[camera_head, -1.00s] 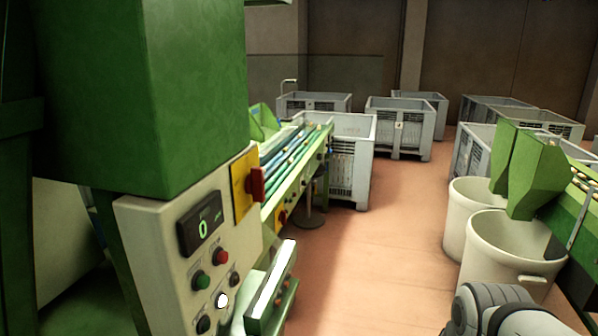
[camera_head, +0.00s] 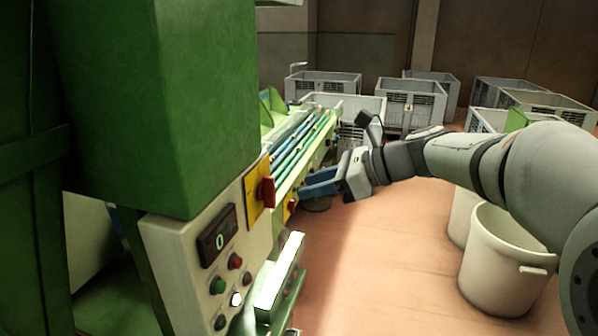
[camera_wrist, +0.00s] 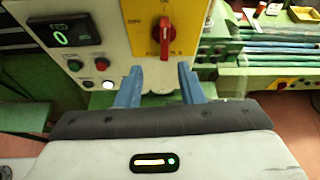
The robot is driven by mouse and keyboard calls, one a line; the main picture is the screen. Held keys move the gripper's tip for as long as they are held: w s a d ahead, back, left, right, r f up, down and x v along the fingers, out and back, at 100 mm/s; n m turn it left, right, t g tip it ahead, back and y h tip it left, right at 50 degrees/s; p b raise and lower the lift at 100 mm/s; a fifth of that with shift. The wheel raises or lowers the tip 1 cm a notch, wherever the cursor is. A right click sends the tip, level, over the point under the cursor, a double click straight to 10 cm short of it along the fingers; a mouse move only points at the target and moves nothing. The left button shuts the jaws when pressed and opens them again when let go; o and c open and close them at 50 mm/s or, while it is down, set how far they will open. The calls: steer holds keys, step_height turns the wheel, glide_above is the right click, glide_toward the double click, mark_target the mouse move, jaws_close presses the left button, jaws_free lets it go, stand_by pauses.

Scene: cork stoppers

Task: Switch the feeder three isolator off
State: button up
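A red isolator handle (camera_head: 265,191) sits on a yellow plate (camera_head: 254,206) on the pale control panel of the near green machine. In the wrist view the red handle (camera_wrist: 165,38) stands upright on its plate, above and between my fingertips. No label naming feeder three is readable. My gripper (camera_head: 304,190) has blue fingers pointing left towards the panel, to the right of the handle. In the wrist view my gripper (camera_wrist: 156,72) is open and empty, apart from the handle. A second, smaller red switch on yellow (camera_wrist: 281,85) is further right, lower down.
The panel also has a display (camera_head: 217,236) reading 0, a green button (camera_head: 217,286) and a red button (camera_head: 235,261). A pale-topped green ledge (camera_head: 279,272) juts out below the handle. White bins (camera_head: 506,262) stand at right; grey crates (camera_head: 408,104) behind. Floor between is clear.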

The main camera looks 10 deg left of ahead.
mark_target(274, 184)
steer(key=shift+m+y, duration=0.4)
steer(key=shift+w+a+r+p+x, duration=0.1)
steer(key=shift+r+p+x, duration=0.15)
steer(key=shift+x, duration=1.1)
steer(key=shift+w+a+r+p+x, duration=0.15)
steer(key=shift+r+x, duration=0.1)
steer(key=shift+x, duration=1.05)
steer(key=shift+w+r+p+x, duration=0.1)
steer(key=shift+r+p+x, duration=0.15)
steer(key=shift+x, duration=1.1)
steer(key=shift+c, duration=0.3)
